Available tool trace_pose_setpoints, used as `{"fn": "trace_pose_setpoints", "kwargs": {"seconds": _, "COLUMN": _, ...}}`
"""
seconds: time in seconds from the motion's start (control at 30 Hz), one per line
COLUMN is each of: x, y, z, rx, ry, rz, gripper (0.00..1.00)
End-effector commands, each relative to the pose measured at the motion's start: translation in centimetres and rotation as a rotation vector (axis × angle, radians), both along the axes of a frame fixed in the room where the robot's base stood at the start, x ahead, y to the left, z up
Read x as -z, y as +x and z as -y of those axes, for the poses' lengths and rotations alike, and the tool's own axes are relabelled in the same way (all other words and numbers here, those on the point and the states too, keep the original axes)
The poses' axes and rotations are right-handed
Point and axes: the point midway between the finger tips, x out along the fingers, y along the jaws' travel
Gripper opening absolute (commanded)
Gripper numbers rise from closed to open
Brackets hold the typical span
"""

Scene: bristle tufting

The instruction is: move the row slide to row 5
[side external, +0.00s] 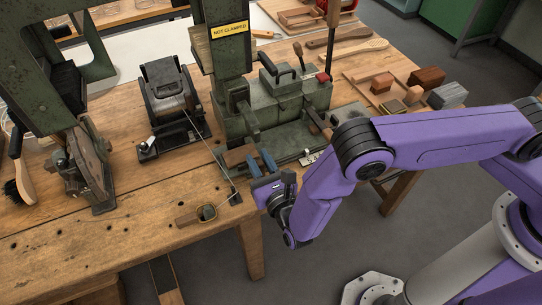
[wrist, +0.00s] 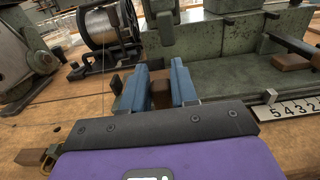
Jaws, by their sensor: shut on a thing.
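My gripper (side external: 262,161) is at the front of the green machine, its two blue fingers side by side. In the wrist view, my gripper (wrist: 160,78) is shut on a brown wooden block (wrist: 161,95), which looks like the grip of the row slide. The fingers hide its sides, and the rest of the slide is hard to make out. A white number scale (wrist: 292,114) lies to the right, with 5, 4, 3 and 2 readable. A small metal piece (wrist: 270,96) stands near the 5 end. The scale is small in the side view (side external: 308,157).
The green machine (side external: 283,104) stands behind my gripper, with a yellow "NOT CLAMPED" sign (side external: 230,30) above. A wire spool (side external: 170,92) stands left, its thin wire running toward the front. A brass-ended wooden piece (side external: 206,213) lies at the front edge. Wooden blocks (side external: 427,78) lie right.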

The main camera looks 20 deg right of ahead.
Motion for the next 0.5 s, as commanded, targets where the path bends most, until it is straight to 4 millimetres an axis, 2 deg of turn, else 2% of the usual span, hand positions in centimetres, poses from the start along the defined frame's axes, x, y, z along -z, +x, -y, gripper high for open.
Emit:
{"fn": "trace_pose_setpoints", "kwargs": {"seconds": 0.03, "x": 0.01, "y": -0.07, "z": -0.52, "rx": -0.013, "ry": 0.007, "rz": -0.003, "gripper": 0.00}}
{"fn": "trace_pose_setpoints", "kwargs": {"seconds": 0.23, "x": -0.02, "y": -0.10, "z": -0.70, "rx": -0.019, "ry": 0.011, "rz": -0.004, "gripper": 0.00}}
{"fn": "trace_pose_setpoints", "kwargs": {"seconds": 0.27, "x": -0.02, "y": -0.10, "z": -0.72, "rx": -0.019, "ry": 0.011, "rz": -0.004, "gripper": 0.34}}
{"fn": "trace_pose_setpoints", "kwargs": {"seconds": 0.3, "x": -0.03, "y": -0.11, "z": -0.71, "rx": -0.019, "ry": 0.011, "rz": -0.004, "gripper": 0.47}}
{"fn": "trace_pose_setpoints", "kwargs": {"seconds": 0.5, "x": -0.03, "y": -0.09, "z": -0.52, "rx": -0.014, "ry": 0.009, "rz": -0.002, "gripper": 0.49}}
